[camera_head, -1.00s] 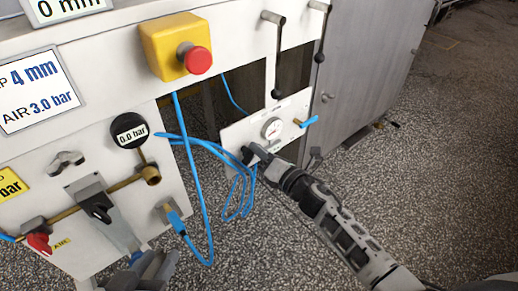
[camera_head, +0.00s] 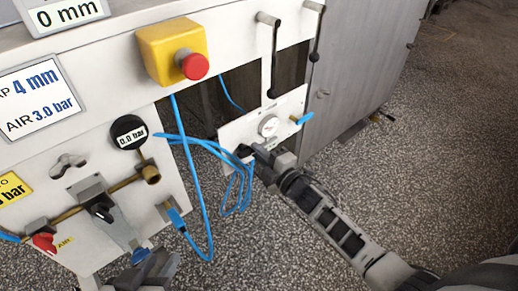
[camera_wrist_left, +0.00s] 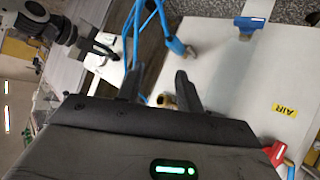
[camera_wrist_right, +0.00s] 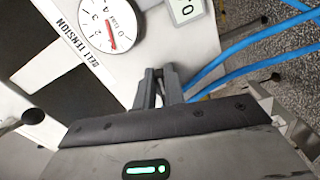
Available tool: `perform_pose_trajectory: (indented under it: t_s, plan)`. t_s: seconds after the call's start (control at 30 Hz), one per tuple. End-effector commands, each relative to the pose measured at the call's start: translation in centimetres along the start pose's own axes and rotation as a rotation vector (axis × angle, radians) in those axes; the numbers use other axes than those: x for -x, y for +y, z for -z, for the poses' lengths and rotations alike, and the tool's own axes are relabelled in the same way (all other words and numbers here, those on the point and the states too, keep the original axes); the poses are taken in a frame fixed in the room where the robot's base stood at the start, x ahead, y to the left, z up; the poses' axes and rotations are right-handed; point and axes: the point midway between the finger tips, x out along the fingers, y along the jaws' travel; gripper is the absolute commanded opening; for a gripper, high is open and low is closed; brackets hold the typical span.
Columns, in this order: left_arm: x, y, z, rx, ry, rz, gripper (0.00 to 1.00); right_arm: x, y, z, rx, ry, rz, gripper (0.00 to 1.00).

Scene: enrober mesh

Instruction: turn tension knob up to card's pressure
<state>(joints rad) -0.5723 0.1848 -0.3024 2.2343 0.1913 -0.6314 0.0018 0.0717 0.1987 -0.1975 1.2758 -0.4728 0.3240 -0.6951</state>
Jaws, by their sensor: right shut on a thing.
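The white card (camera_head: 38,95) on the left of the machine reads AIR 3.0 bar. The belt tension panel (camera_head: 290,105) carries a round gauge (camera_head: 268,126), which also shows in the right wrist view (camera_wrist_right: 107,22) with a red needle; its exact reading is unclear. My right gripper (camera_head: 257,154) is at the panel's lower part, below the gauge, shut on the tension knob, which is mostly hidden by the fingers. In the right wrist view its fingers (camera_wrist_right: 160,85) are close together. My left gripper (camera_wrist_left: 158,88) is open, near a brass fitting (camera_wrist_left: 166,99).
Blue hoses (camera_head: 195,190) hang just left of the right gripper. A red emergency button (camera_head: 194,66) on a yellow box sits above. A black gauge (camera_head: 129,132) reads 0.0 bar. The floor at right is clear.

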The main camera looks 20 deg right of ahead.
Motion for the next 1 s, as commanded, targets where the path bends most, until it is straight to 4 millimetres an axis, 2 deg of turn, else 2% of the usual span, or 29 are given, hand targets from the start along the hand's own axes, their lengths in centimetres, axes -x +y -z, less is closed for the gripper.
perform_pose_trajectory:
  t_s: [0.03, 1.0]
  plan:
    - [0.0, 0.0, 0.0, 0.002, -0.008, 0.002, 0.36, 0.1, -0.5, 1.1, -0.051, 0.022, 0.006, 0.00]
    - [0.1, -0.8, -1.1, 0.015, -0.112, 0.027, 0.36, 0.1, -1.5, 2.0, -0.965, 0.025, 0.008, 0.00]
